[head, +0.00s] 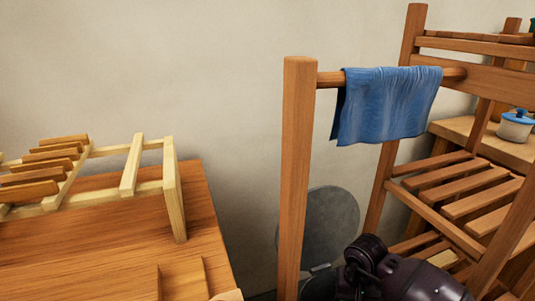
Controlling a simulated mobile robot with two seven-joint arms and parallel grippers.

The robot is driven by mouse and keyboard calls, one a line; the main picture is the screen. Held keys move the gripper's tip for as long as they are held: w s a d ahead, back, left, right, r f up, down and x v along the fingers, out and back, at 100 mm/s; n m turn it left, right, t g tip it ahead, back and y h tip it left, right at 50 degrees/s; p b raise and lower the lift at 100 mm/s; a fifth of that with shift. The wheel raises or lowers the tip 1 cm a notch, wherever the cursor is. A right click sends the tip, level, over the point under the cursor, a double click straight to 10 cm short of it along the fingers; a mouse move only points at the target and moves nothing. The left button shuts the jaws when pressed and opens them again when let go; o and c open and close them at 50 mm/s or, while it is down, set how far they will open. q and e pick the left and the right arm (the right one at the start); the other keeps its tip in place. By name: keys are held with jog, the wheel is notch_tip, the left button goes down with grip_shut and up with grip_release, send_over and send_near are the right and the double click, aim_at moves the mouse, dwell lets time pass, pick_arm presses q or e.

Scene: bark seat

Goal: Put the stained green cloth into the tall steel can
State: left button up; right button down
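No green cloth can be made out. The only cloth that shows plainly is blue (385,105), draped over the wooden rail of a rack. A round grey disc (340,228) stands upright behind the rack's front post, near the wall. It looks like a raised metal lid, with a rim or hinge at its foot. Any can body below it is hidden by my dark arm and the frame's lower edge. The dark arm part (395,272) at the bottom is mine. Neither gripper shows.
A wooden rack (299,170) with slatted shelves fills the right side. A white jar with a blue lid (515,126) stands on its shelf. At left, a wooden table (110,235) carries a pale slatted rack (172,190). Bare wall lies between.

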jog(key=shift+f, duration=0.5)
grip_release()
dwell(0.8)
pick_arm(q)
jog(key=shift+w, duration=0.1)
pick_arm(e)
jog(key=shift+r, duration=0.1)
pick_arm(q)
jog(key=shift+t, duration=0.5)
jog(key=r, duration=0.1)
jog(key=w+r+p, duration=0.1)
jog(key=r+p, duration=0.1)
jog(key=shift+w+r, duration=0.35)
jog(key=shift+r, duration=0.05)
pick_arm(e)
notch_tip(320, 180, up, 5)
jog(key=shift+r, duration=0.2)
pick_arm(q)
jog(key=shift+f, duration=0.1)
